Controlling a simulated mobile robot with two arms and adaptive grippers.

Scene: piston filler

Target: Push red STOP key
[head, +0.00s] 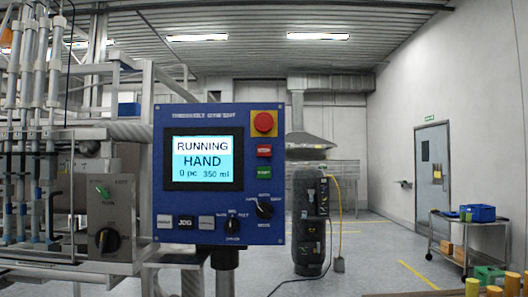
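Nothing covers the red key. Neither of my grippers shows in the head view.
Black rotary knobs (264,209) and a row of keys with JOG (185,222) lie along the panel's lower part. Filler pipework and frame stand at left. A black upright unit (310,220), a trolley (468,235) and yellow cylinders (472,287) are at right. Open floor lies between.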

